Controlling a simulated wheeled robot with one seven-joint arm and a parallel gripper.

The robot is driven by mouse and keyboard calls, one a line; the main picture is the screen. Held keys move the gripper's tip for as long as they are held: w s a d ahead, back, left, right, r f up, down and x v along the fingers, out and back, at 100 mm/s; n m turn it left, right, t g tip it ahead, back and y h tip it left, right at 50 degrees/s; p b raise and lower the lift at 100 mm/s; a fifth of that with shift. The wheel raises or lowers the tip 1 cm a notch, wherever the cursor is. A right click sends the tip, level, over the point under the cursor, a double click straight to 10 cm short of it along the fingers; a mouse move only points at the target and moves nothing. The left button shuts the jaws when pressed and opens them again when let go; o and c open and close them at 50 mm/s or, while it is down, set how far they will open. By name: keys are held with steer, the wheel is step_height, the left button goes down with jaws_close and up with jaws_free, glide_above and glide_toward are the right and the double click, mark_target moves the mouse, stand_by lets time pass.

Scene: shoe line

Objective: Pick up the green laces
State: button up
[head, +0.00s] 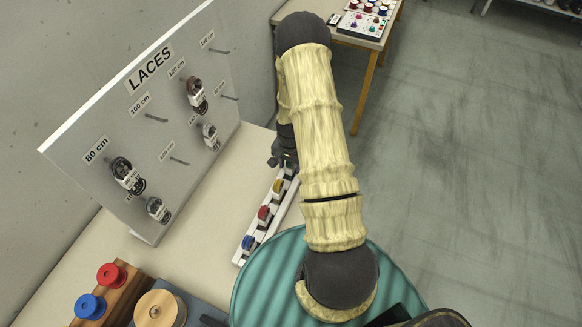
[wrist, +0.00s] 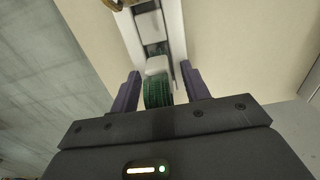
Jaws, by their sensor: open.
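The green laces (wrist: 157,92) are a small dark green bundle with a white band, in the white rack (wrist: 177,30) in the wrist view. My gripper (wrist: 160,70) is open, with one finger on each side of the bundle and a visible gap to each. I cannot tell how far down the fingers reach. In the head view my gripper (head: 283,158) is over the far end of the narrow white rack (head: 239,260); my arm and gripper mostly hide the green laces there.
Yellow (head: 277,187), red (head: 264,214) and blue (head: 248,243) bundles sit in the same rack. A grey LACES board (head: 150,150) with pegs stands to the left. A teal ribbed round surface (head: 262,285) is in front. Spools (head: 111,275) stand at the lower left.

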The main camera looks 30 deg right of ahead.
steer(key=shift+f, duration=0.3)
jaws_close()
stand_by(0.4)
steer(key=shift+r+b, duration=1.6)
steer(key=shift+r, duration=3.45)
